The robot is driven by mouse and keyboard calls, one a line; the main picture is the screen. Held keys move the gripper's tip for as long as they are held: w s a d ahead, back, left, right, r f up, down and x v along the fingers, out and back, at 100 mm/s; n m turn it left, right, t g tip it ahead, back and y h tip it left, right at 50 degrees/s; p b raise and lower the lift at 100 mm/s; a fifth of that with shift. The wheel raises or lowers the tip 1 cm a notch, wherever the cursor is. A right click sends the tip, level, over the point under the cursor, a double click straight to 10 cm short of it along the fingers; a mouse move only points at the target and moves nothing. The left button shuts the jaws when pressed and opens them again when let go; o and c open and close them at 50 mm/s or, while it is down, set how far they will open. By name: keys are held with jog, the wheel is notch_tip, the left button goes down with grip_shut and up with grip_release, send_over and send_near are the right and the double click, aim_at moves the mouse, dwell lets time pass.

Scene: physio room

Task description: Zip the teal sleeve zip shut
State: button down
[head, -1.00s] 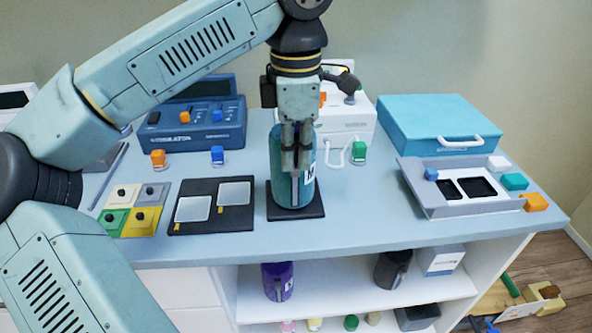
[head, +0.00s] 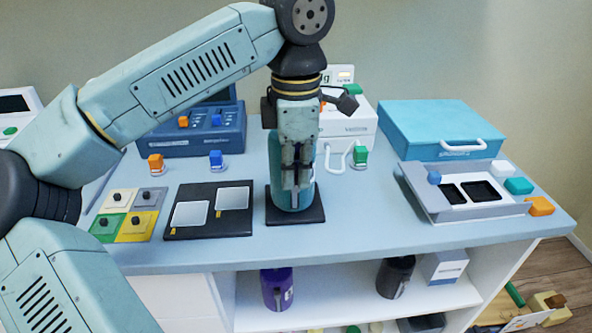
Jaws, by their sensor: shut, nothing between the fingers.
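The teal sleeve (head: 279,192) stands upright as a cylinder on a black base plate (head: 314,214) near the middle of the counter. My gripper (head: 296,186) points down in front of the sleeve, its fingers shut and low on the sleeve's front. It covers much of the front, so I cannot make out the zip's slider or how far the zip is closed. I cannot tell whether the fingertips touch the sleeve.
Left of the sleeve are a black board (head: 208,232) with two pale pads and a block of coloured squares (head: 136,228). Behind stand a blue device (head: 190,140) and a white device (head: 345,120). A grey tray (head: 425,205) and teal case (head: 440,118) are right.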

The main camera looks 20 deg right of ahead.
jog(key=shift+s, duration=0.1)
jog(key=shift+s+a+r+p, duration=0.1)
jog(key=shift+s+a+r, duration=0.15)
jog(key=shift+s, duration=0.4)
jog(key=shift+s+a+r+p, duration=0.15)
jog(key=shift+s+r, duration=0.25)
jog(key=shift+s, duration=0.3)
jog(key=shift+s+a+r+p, duration=0.1)
jog(key=shift+s+a+r, duration=0.15)
jog(key=shift+s, duration=0.4)
